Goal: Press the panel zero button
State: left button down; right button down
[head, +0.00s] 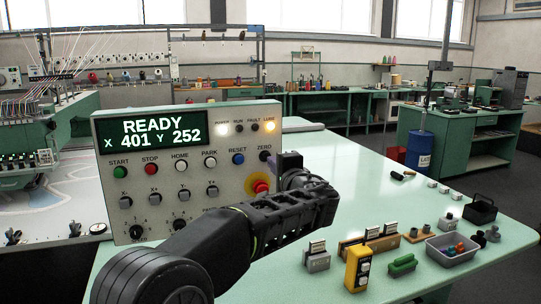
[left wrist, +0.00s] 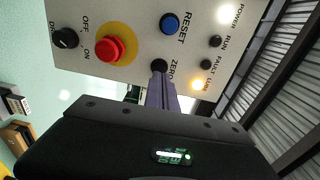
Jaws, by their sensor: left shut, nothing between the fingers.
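The grey control panel (head: 220,180) stands on the pale green table at left centre. Its display (head: 150,132) reads READY, X 401, Y 252. The black zero button (head: 265,155) is at the panel's upper right, under the ZERO label; it also shows in the left wrist view (left wrist: 158,66). My left gripper (head: 280,160) is shut and empty, just right of the button in the head view. In the left wrist view its fingertips (left wrist: 161,78) overlap the button's lower edge. I cannot tell whether they touch it. My right gripper is not in view.
The blue reset button (left wrist: 169,23) and red emergency stop (left wrist: 110,48) sit close to the zero button. A yellow box (head: 357,268), a grey bin (head: 460,252) and small parts stand on the table's right side.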

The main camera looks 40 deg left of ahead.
pick_arm(q)
jog(key=x, duration=0.3)
jog(key=shift+p, duration=0.4)
jog(key=shift+a, duration=0.15)
